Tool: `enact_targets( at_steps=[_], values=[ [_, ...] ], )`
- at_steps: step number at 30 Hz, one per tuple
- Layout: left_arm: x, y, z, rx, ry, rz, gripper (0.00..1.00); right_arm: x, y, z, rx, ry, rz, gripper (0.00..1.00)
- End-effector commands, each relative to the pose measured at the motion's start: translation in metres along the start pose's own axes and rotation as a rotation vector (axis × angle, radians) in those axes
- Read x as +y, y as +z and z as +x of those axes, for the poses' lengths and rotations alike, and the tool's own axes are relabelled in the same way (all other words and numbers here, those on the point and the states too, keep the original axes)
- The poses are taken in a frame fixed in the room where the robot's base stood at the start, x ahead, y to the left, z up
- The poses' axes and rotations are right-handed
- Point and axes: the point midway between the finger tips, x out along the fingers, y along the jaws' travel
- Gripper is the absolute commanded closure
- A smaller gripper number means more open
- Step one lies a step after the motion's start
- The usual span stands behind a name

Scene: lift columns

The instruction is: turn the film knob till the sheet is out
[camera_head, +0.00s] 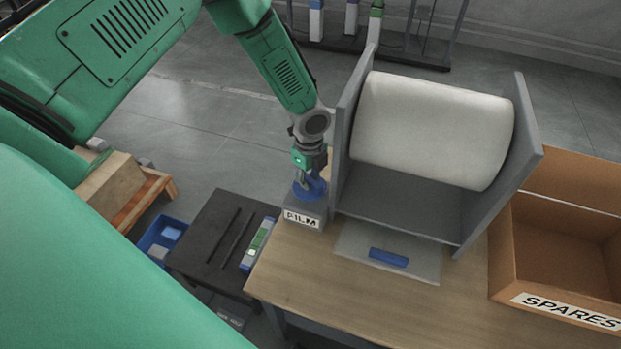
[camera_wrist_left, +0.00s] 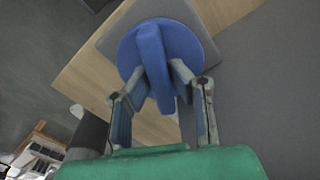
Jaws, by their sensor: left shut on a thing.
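The blue film knob (camera_head: 311,190) sits on a grey box labelled FILM (camera_head: 299,219) at the left of the roll stand. My left gripper (camera_head: 308,178) points down over it. In the left wrist view the knob's raised bar (camera_wrist_left: 155,62) stands between the two fingers of my left gripper (camera_wrist_left: 157,93), which is shut on it. A white film roll (camera_head: 432,128) lies between the stand's grey side plates. A pale translucent sheet (camera_head: 352,249) lies flat on the table in front of the stand, with a blue bar (camera_head: 388,257) on it. My right gripper does not show.
A cardboard box labelled SPARES (camera_head: 560,260) stands at the table's right. A low black table (camera_head: 212,243) with slots and a green-and-white piece (camera_head: 259,245) is at the left. A blue bin (camera_head: 160,240) stands beyond it. The wooden tabletop (camera_head: 340,300) is clear in front.

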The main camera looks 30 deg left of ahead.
Motion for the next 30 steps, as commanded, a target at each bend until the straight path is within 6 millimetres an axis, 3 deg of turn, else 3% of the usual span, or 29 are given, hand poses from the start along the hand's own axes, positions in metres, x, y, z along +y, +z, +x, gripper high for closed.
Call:
enact_targets(
  at_steps=[18, 30],
  values=[
    [-0.0055, 0.0038, -0.0039, -0.008, -0.012, 0.578, 1.00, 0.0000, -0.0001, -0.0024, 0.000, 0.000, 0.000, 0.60],
    [-0.0058, 0.0038, -0.0040, -0.011, -0.010, 0.858, 1.00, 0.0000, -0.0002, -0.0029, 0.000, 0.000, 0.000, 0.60]
  ],
)
